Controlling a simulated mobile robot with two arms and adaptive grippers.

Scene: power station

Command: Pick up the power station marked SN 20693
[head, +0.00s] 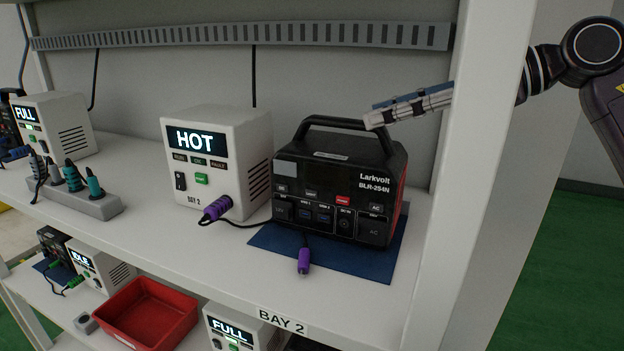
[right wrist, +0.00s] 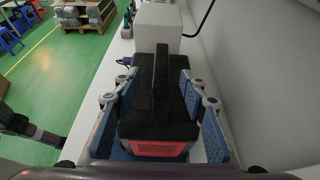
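A black Larkvolt power station (head: 345,185) with a top handle stands upright on a blue mat (head: 272,238) in bay 2. A small label on its top is too small to read, so its serial number cannot be told. Its red end shows in the right wrist view (right wrist: 155,150). My right gripper (head: 376,114) reaches in from the right, beside the handle's right end and over the top. In the right wrist view the gripper (right wrist: 158,80) is open, with its blue pads apart on either side of the handle.
A white shelf post (head: 490,170) stands right of the station, in front of my right arm. A white charger (head: 225,150) reading HOT stands close left. A red bin (head: 150,312) is on the lower shelf.

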